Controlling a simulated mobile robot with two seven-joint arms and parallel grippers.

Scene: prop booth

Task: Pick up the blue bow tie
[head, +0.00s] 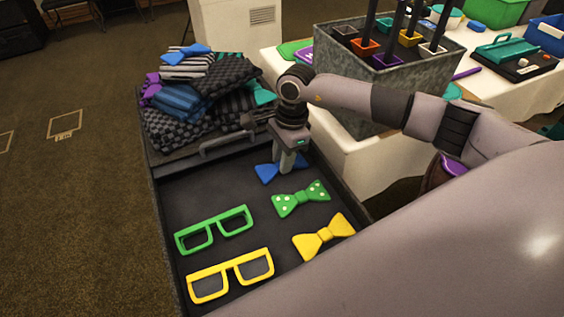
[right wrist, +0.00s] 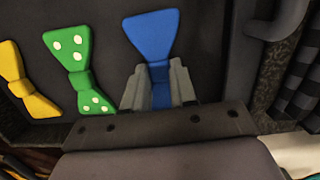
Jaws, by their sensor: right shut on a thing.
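The blue bow tie (head: 266,173) lies at the far end of the dark tray (head: 240,213) in the head view, partly hidden by my right gripper (head: 287,164). In the right wrist view the blue bow tie (right wrist: 152,36) stands between the two grey fingers of my right gripper (right wrist: 159,85), which are shut on its middle. Its near wing is partly hidden by the fingers. I cannot tell whether the tie is clear of the tray floor. My left gripper is not in view.
A green dotted bow tie (head: 301,198) and a yellow bow tie (head: 324,237) lie close by in the tray. Green glasses (head: 214,229) and yellow glasses (head: 231,275) lie left of them. Folded patterned cloths (head: 200,100) are piled behind the tray. A grey planter box (head: 345,75) stands right.

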